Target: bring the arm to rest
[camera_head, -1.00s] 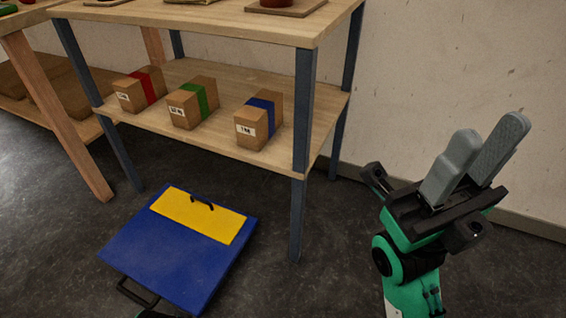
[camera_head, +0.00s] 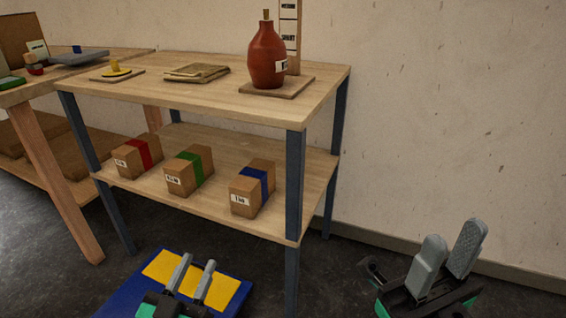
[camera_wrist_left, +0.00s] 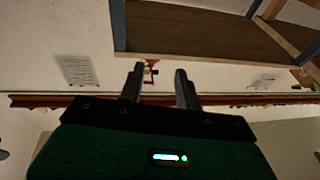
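My left gripper (camera_head: 197,262) stands low in the head view, its fingers pointing up in front of the blue and yellow panel on the floor. Its fingers are apart and empty; the left wrist view shows the gap between them (camera_wrist_left: 159,75). My right gripper (camera_head: 456,232) is at the lower right, fingers pointing up in front of the wall. A gap shows between its fingers, with nothing held. Most of both arms lies out of view.
A two-level shelf (camera_head: 200,97) carries a red-brown bottle (camera_head: 267,58) on top. Boxes with red (camera_head: 137,155), green (camera_head: 188,171) and blue (camera_head: 252,188) bands sit below. A blue and yellow panel (camera_head: 215,293) lies on the floor. Bare wall (camera_head: 450,120) is behind my right gripper.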

